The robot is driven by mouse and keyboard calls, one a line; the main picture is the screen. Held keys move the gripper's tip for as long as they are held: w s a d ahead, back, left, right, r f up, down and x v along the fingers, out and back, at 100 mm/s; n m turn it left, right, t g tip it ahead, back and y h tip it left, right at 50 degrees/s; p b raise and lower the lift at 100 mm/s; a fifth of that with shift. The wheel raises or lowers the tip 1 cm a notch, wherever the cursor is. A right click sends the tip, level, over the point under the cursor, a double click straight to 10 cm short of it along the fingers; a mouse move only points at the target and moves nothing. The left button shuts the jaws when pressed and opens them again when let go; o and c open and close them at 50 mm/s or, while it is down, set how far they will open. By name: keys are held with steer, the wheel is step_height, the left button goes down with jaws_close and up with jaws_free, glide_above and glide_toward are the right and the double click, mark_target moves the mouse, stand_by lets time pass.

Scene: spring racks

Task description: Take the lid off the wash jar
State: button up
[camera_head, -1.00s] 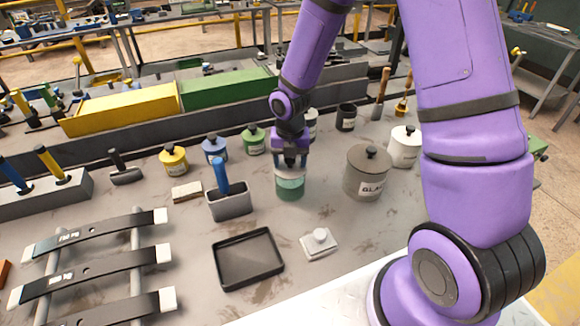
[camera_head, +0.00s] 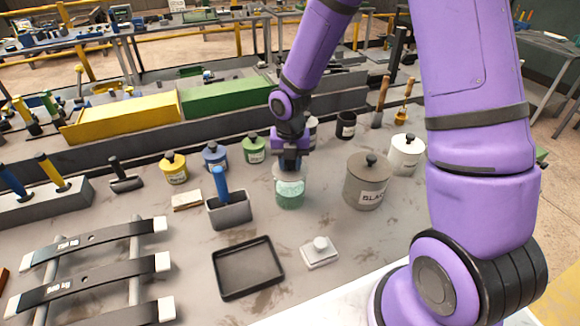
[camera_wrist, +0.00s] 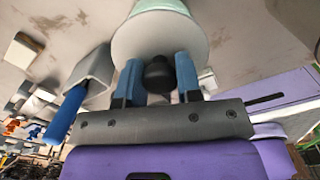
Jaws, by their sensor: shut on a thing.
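The wash jar (camera_head: 290,196) is a translucent green jar standing on the bench in the middle of the head view, with pale green contents showing near its top. Its pale grey lid (camera_wrist: 145,40) shows in the wrist view as a round disc with a black knob (camera_wrist: 158,76). My gripper (camera_wrist: 157,78) is shut on this knob, with one blue finger on each side. In the head view, my gripper (camera_head: 291,160) is directly above the jar, and the lid appears raised a little over the rim. The jar shows partly behind the lid in the wrist view (camera_wrist: 160,6).
A grey holder (camera_head: 230,212) with a blue-handled tool stands left of the jar. A large grey jar (camera_head: 362,190) marked black stands to the right. An empty black tray (camera_head: 247,285) and a small white block with a knob (camera_head: 320,252) lie in front. Small lidded jars stand behind.

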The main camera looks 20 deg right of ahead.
steer(key=shift+s+a+r, duration=0.2)
steer(key=shift+a+r, duration=0.1)
steer(key=shift+r, duration=0.45)
steer(key=s+a+r, duration=0.1)
steer(key=s+a, duration=0.7)
steer(key=a, duration=0.4)
steer(key=w+d+r+m, duration=0.3)
steer(key=w+d+m, duration=0.7)
steer(key=w+m, duration=0.1)
steer(key=w+d+r+m, duration=0.3)
steer(key=w+d+m, duration=0.7)
steer(key=w+m, duration=0.2)
steer(key=s+d+f+n, duration=0.1)
steer(key=s+f+n, duration=0.1)
steer(key=f+n, duration=0.4)
steer(key=s+d+f+n, duration=0.1)
steer(key=s+f+n, duration=0.1)
steer(key=f+n, duration=0.4)
steer(key=s+d+f+n, duration=0.1)
steer(key=s+f+n, duration=0.1)
steer(key=f+n, duration=0.4)
steer(key=shift+s+f+n, duration=0.3)
steer(key=shift+f, duration=0.5)
